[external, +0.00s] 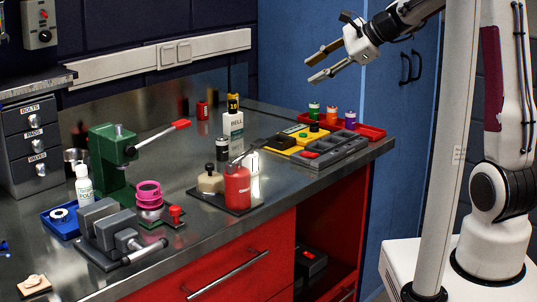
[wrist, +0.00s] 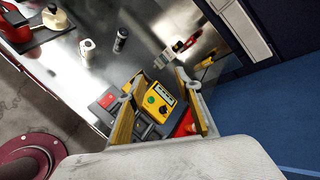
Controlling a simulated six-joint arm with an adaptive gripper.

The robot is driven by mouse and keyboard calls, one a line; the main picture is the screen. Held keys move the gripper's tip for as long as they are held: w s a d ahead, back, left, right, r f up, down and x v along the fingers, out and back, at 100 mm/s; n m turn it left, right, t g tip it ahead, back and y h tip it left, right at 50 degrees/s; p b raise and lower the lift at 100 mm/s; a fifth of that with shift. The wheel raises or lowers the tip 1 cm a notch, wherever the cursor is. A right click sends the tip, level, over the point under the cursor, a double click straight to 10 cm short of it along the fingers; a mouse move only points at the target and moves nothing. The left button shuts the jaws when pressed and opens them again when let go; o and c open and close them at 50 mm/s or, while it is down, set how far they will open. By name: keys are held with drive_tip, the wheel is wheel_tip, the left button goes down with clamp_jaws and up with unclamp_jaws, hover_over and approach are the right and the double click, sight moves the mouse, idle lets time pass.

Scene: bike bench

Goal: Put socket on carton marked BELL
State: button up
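A white upright carton (external: 233,127) has dark lettering that looks like BELL; it stands on the bench toward the back. A yellow piece marked with a number (external: 233,102) shows at its top; I cannot tell if it rests there or stands behind. A small dark cylinder with a pale end (external: 222,148), perhaps the socket, stands just in front of the carton. A similar dark cylinder shows in the wrist view (wrist: 120,40). My gripper (external: 309,71) is open and empty, high above the bench's right end, away from both. Its spread fingers show in the wrist view (wrist: 160,85).
Below my gripper are a grey divided tray (external: 335,152), a yellow box (wrist: 160,101) and a red tray (external: 370,131) with small coloured spools. A red bottle (external: 237,187), green press (external: 110,160) and grey vise (external: 108,228) stand left. Blue cabinet doors (external: 310,40) are behind.

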drive_tip(key=s+d+f+n+h, duration=0.2)
drive_tip(key=s+d+n+h, duration=0.2)
drive_tip(key=s+d, duration=1)
drive_tip(key=s+d+f+n+h, duration=0.3)
drive_tip(key=s+d+n+h, duration=0.2)
drive_tip(key=s+d+n, duration=0.5)
drive_tip(key=s+d, duration=0.3)
drive_tip(key=d, duration=0.2)
drive_tip(key=shift+s, duration=0.35)
